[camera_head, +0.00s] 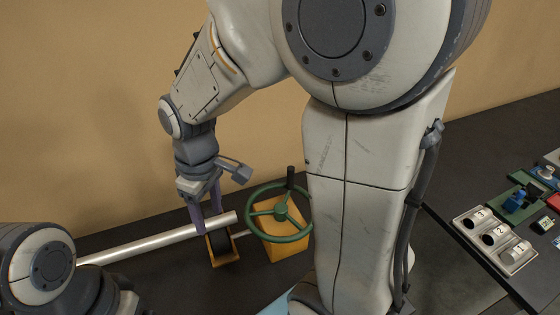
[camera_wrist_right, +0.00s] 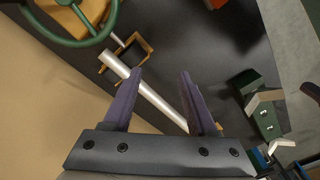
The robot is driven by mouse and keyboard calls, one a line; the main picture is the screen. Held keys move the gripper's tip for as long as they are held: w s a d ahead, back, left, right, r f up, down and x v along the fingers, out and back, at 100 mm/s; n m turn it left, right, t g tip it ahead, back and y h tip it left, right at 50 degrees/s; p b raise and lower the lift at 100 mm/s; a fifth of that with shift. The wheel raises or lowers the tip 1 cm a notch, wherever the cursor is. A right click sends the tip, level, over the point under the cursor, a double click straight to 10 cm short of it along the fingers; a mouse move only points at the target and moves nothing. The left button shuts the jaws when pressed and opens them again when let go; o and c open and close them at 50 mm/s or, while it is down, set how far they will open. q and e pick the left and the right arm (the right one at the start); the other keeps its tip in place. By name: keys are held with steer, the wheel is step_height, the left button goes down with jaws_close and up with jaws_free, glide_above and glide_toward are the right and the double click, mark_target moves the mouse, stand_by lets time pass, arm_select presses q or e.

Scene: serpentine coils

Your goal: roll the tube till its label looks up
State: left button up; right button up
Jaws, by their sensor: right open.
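A long, silver-white tube (camera_head: 150,243) runs from the lower left of the head view to an orange-edged support (camera_head: 225,262). In the right wrist view the tube (camera_wrist_right: 156,100) crosses slantwise between the fingers, with bare surface beside both. No label shows on its visible side. My right gripper (camera_head: 209,217) is open, pointing down over the tube near its supported end. In the right wrist view its two purple fingers (camera_wrist_right: 161,75) are spread apart. Whether they touch the tube I cannot tell. My left arm shows at the lower left, but its gripper does not.
A green handwheel (camera_head: 279,216) on a yellow-orange box (camera_head: 283,246) stands close right of the support. A tray with numbered cups (camera_head: 495,239) and small coloured parts lie on the table at far right. A tan wall (camera_head: 80,120) rises behind.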

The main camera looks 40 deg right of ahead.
steer(key=w+d+m+p, duration=0.15)
steer(key=w+d, duration=0.45)
steer(key=d, duration=0.6)
steer(key=p, duration=0.2)
glide_toward(290, 177)
steer(key=shift+w+a+f+h, duration=0.1)
steer(key=shift+w+f+h, duration=0.25)
steer(key=shift+w, duration=0.25)
steer(key=shift+d+f, duration=0.25)
steer(key=shift+d, duration=0.05)
step_height(290, 177, down, 10)
steer(key=p, duration=0.2)
steer(key=shift+p, duration=0.3)
steer(key=shift+f, duration=0.1)
jaws_close()
